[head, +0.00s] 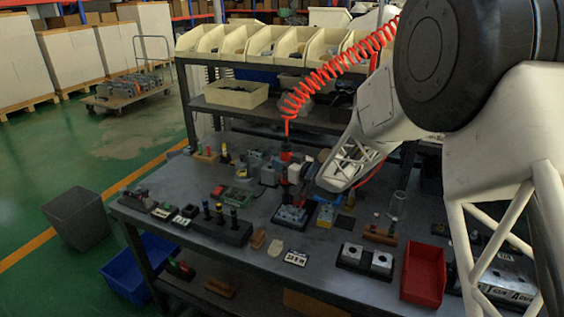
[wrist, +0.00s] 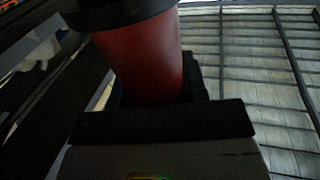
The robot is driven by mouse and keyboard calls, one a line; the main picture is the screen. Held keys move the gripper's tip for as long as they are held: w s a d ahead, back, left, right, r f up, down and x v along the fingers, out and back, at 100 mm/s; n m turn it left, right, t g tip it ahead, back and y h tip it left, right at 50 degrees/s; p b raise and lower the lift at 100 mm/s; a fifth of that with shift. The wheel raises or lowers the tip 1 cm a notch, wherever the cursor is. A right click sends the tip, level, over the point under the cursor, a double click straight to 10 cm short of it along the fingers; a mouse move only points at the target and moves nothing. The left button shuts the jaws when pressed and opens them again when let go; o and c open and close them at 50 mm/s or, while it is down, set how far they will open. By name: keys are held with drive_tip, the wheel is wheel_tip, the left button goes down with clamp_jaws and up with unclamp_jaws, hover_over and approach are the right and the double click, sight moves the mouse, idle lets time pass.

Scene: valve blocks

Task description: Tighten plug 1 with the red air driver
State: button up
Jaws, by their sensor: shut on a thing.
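The red air driver (head: 286,157) hangs upright from a coiled red hose (head: 330,72) over the middle of the workbench. My gripper (head: 290,172) is shut on it. In the wrist view the driver's red body (wrist: 145,60) fills the upper middle, with the dark gripper fingers (wrist: 165,108) around it. Plug 1 is too small to tell apart.
A dark rack of upright tools (head: 215,222) stands at the left. A blue bin (head: 140,270) and a grey bin (head: 78,220) are on the floor. Cream parts bins (head: 262,42) line the shelf behind.

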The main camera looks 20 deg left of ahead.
sight(283, 148)
drive_tip(key=shift+f, duration=1.3)
idle(2.5)
drive_tip(key=shift+r, duration=0.15)
drive_tip(key=shift+r, duration=0.6)
idle(0.5)
drive_tip(key=shift+r, duration=3.2)
drive_tip(key=shift+w+d, duration=0.1)
